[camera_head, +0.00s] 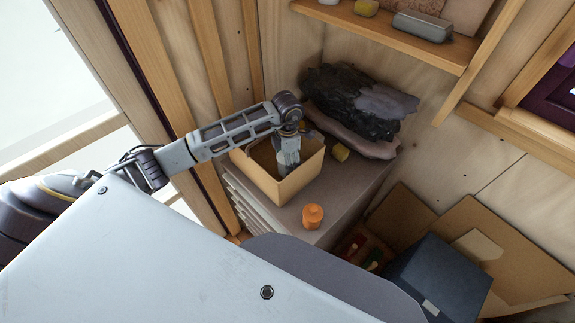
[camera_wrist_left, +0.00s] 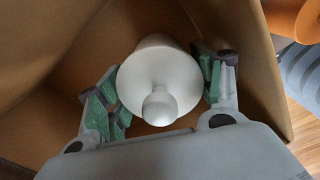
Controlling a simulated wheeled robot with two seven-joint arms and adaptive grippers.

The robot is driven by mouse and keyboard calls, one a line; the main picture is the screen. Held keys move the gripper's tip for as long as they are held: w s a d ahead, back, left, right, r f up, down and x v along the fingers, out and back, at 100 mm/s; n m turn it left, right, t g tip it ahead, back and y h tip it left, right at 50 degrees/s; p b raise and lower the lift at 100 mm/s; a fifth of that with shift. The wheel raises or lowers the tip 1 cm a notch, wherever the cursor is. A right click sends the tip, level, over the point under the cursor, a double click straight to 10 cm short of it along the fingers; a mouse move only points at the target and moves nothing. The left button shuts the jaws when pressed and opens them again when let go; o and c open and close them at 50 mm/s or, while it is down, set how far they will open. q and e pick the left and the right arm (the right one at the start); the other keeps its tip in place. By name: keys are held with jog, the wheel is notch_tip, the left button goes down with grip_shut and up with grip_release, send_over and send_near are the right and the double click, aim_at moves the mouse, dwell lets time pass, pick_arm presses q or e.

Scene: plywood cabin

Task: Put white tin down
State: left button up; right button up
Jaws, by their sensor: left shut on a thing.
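My left gripper (camera_head: 289,166) reaches down into an open cardboard box (camera_head: 285,190) on top of a grey drawer cabinet (camera_head: 345,190). In the left wrist view, a white tin (camera_wrist_left: 160,78) with a round lid and a knob sits between the green-padded fingers of the left gripper (camera_wrist_left: 158,88), which is shut on it. The tin is inside the box, whose brown walls (camera_wrist_left: 250,50) surround it. In the head view the tin is hidden by the gripper and the box. I cannot tell whether the tin touches the box floor. My right gripper is out of view.
An orange jar (camera_head: 313,217) stands on the cabinet in front of the box. A wall shelf (camera_head: 385,36) is above. A dark blue box (camera_head: 440,272) and cardboard are lower right.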

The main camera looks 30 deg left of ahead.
pick_arm(q)
jog(key=shift+f, duration=1.95)
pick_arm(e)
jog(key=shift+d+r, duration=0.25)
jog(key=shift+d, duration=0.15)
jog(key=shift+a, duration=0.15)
pick_arm(q)
jog(key=shift+f, duration=0.15)
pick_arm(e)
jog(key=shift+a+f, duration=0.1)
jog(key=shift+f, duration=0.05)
pick_arm(q)
jog(key=o, duration=1.1)
jog(key=shift+c, duration=0.2)
jog(key=shift+o, duration=0.3)
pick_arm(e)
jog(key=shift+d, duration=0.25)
